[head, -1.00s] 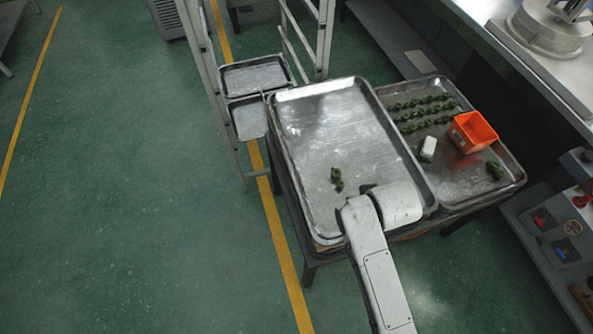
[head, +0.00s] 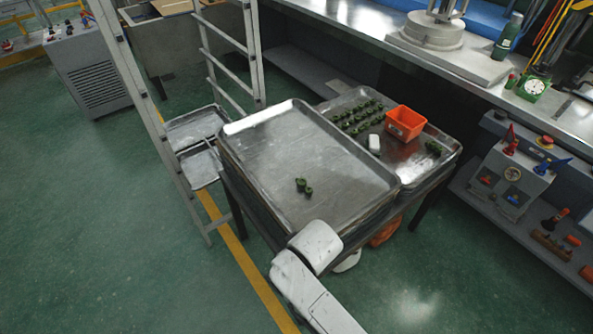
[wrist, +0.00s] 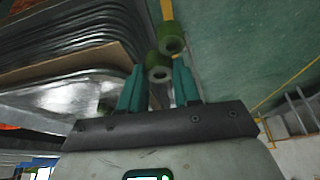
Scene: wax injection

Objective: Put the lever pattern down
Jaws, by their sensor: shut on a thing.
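My gripper (wrist: 158,88) is shut on a green lever pattern (wrist: 164,38), which has two round, hollow bosses and juts out past the teal fingertips. In the head view my white wrist hides the gripper and the held pattern, at the front edge of the large metal tray (head: 265,135). A green piece with rounded ends (head: 303,186) lies on that tray, apart from my wrist. In the wrist view the stacked tray edges (wrist: 60,50) are to the left of the fingers, and green floor shows behind the pattern. I cannot tell the pattern's height over the tray.
A second tray (head: 405,165) to the right holds rows of green patterns (head: 355,118), an orange box (head: 404,122), a white block (head: 374,143) and another green piece (head: 433,148). A ladder-like rack (head: 150,120) stands at left. Most of the large tray is bare.

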